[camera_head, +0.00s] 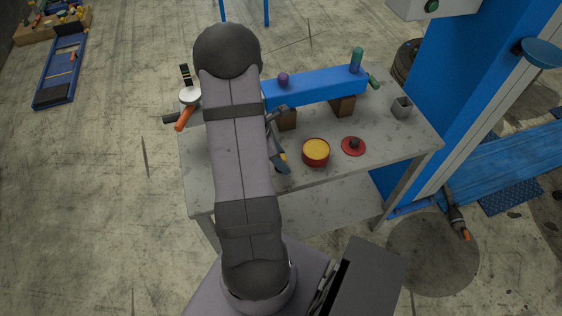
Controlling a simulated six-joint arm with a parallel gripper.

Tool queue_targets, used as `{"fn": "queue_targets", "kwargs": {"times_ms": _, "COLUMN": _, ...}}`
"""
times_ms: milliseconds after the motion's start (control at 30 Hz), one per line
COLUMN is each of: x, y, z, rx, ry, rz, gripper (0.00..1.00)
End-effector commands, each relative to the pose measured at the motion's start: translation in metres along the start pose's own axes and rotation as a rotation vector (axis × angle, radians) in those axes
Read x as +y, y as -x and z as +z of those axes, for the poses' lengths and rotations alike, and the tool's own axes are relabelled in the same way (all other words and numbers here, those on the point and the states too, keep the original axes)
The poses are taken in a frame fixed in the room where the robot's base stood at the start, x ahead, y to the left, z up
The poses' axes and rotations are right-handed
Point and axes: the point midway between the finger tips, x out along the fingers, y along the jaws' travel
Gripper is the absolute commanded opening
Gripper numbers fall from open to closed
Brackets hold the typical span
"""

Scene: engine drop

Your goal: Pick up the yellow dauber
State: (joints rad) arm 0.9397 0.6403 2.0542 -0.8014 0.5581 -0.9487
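No thing shows clearly as a yellow dauber. A small yellow patch (283,157) shows at the lower end of a dark blue-grey part beside my arm; I cannot tell whether it is the dauber or part of something else. A round red tin (316,163) with a yellow top or filling stands on the grey table, just right of that patch. A red disc with a dark knob (353,146) lies right of the tin. My gripper (277,142) seems to be just left of the tin, mostly hidden behind my arm. Its fingers cannot be made out.
A blue beam (316,90) on brown blocks spans the table (410,148), with a purple knob and green cylinder on top. A grey cup (401,107) stands at right. A round gauge and orange-handled tool (185,118) lie at left. A blue post (480,90) rises beyond.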

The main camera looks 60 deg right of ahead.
Motion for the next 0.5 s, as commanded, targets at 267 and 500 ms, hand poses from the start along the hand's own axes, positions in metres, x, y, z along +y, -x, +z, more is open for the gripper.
{"fn": "queue_targets", "kwargs": {"times_ms": 267, "x": 0.0001, "y": -0.0003, "z": 0.0001, "rx": 0.000, "ry": 0.000, "rz": 0.000, "gripper": 0.30}}
{"fn": "queue_targets", "kwargs": {"times_ms": 500, "x": 0.0001, "y": -0.0001, "z": 0.0001, "rx": 0.000, "ry": 0.000, "rz": 0.000, "gripper": 0.03}}
